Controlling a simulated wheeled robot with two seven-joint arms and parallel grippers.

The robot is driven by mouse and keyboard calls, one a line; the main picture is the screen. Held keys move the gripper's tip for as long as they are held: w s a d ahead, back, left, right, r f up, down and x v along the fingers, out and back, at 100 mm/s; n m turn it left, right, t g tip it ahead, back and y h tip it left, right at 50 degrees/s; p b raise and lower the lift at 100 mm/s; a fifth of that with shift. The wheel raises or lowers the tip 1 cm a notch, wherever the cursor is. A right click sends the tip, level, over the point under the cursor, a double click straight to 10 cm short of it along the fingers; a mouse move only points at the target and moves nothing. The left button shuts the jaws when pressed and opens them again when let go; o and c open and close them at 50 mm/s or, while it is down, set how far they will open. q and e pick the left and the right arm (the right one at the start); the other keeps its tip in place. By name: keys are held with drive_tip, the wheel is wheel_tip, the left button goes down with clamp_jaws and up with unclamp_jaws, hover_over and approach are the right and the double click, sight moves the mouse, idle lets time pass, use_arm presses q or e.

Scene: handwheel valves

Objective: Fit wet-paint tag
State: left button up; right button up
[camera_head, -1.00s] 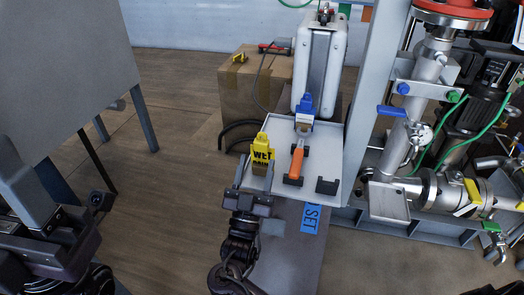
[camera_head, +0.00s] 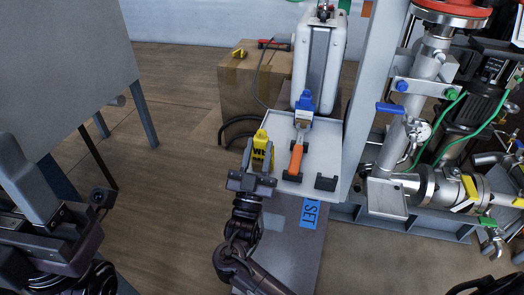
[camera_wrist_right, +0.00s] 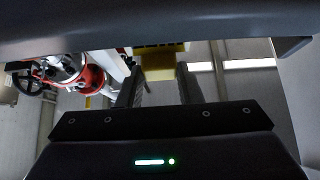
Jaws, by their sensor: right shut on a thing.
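The yellow wet-paint tag (camera_head: 260,141), with black lettering partly hidden by my fingers, stands upright at the left edge of the light grey tray (camera_head: 329,150). My right gripper (camera_head: 258,158) is shut on it from the near side, one finger on each side. In the right wrist view the tag's yellow body (camera_wrist_right: 158,62) shows beyond and between the fingertips (camera_wrist_right: 160,80). I cannot tell whether it still touches the tray. My left gripper (camera_head: 25,175) is at the left edge, away from the tray; its jaw state is unclear.
A grey post (camera_head: 369,90) and pipework with a blue lever (camera_head: 391,108) stand to the right. A cardboard box (camera_head: 245,90) is behind. Floor is open on the left.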

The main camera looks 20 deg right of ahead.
sight(259, 131)
wheel_tip(259, 131, up, 6)
drive_tip(key=p, duration=0.5)
idle(0.5)
